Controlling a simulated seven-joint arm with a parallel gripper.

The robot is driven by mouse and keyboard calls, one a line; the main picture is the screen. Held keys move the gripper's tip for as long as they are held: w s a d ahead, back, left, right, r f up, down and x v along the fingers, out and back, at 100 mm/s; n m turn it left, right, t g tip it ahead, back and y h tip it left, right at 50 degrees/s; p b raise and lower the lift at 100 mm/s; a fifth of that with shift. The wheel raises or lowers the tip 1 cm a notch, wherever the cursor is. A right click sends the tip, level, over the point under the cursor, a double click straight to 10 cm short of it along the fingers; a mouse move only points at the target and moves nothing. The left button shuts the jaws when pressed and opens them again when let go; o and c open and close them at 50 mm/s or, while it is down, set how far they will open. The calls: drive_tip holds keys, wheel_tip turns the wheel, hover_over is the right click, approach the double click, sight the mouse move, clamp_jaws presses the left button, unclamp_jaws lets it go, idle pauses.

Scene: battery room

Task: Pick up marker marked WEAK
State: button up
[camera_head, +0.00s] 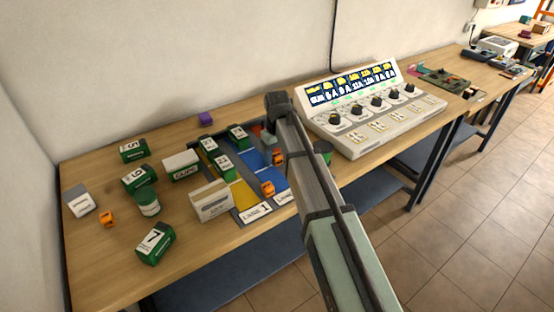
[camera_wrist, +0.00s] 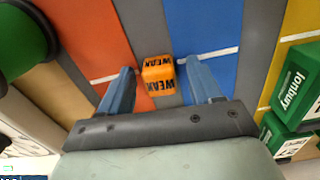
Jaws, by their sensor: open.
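The orange marker marked WEAK (camera_wrist: 158,74) in black letters sits on a grey strip between the red and blue zones of the mat. My gripper (camera_wrist: 159,80) is open, its two blue-grey fingers on either side of the marker in the picture, with gaps at both sides. Whether the fingertips are down at its height I cannot tell. In the head view, an orange marker (camera_head: 278,156) beside my arm is likely the same one; its lettering is unreadable there. Another orange marker (camera_head: 268,188) lies nearer the front, and one more (camera_head: 107,219) lies at the left.
Green battery boxes (camera_wrist: 297,88) stand on the mat's yellow side. A green cylinder (camera_wrist: 20,40) is at the upper left of the wrist view. The console with knobs (camera_head: 375,110) stands right of my arm. A white-grey box (camera_head: 211,201) stands by the mat's front.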

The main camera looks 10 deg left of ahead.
drive_tip(key=c, duration=1)
drive_tip(key=shift+c, duration=0.2)
